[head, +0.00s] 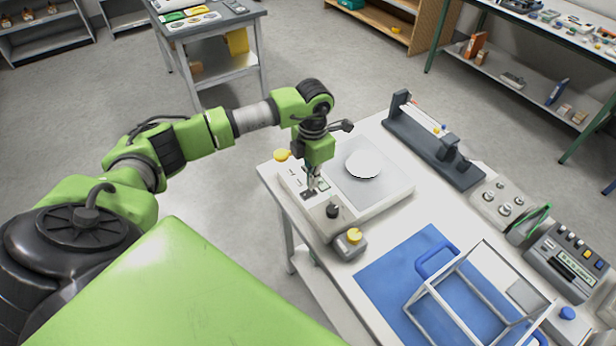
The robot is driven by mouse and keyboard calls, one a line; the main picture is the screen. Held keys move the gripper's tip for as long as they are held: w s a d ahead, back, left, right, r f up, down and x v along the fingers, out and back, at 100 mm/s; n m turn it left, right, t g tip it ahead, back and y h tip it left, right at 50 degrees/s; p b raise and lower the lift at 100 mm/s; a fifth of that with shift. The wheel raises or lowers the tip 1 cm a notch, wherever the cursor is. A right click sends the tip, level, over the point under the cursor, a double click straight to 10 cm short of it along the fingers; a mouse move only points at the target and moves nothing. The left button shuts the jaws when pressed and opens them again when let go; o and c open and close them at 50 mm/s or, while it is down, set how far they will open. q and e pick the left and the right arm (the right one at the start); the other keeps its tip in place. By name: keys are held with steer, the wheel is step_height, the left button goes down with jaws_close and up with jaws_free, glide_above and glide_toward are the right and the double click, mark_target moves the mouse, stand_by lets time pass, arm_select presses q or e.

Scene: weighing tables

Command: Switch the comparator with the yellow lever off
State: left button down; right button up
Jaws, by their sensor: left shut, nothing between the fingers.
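The white comparator (383,203) stands on the near left part of the white table, with a round pale pan on its grey top plate. A yellow rounded piece (282,155), perhaps the end of its lever, shows at its far left corner. Its front panel carries a small dark switch (308,195) and a black knob (333,211). My left gripper (313,188) points down over this panel, shut and empty, with its tips close to the dark switch. I cannot tell whether they touch it or how the switch is set. My right gripper is out of view.
A grey box with a yellow knob (354,236) sits at the comparator's near corner. A blue mat (385,275) with a clear-sided frame (445,300) lies to the right. A dark rail device (430,150) stands behind; panelled instruments (567,262) stand at right.

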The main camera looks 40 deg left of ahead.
mark_target(312, 191)
arm_select(q)
steer(key=shift+f+b, duration=0.9)
steer(key=shift+f, duration=0.25)
stand_by(0.9)
steer(key=shift+r, duration=0.2)
steer(key=shift+r+p, duration=2.15)
steer(key=shift+r, duration=1.25)
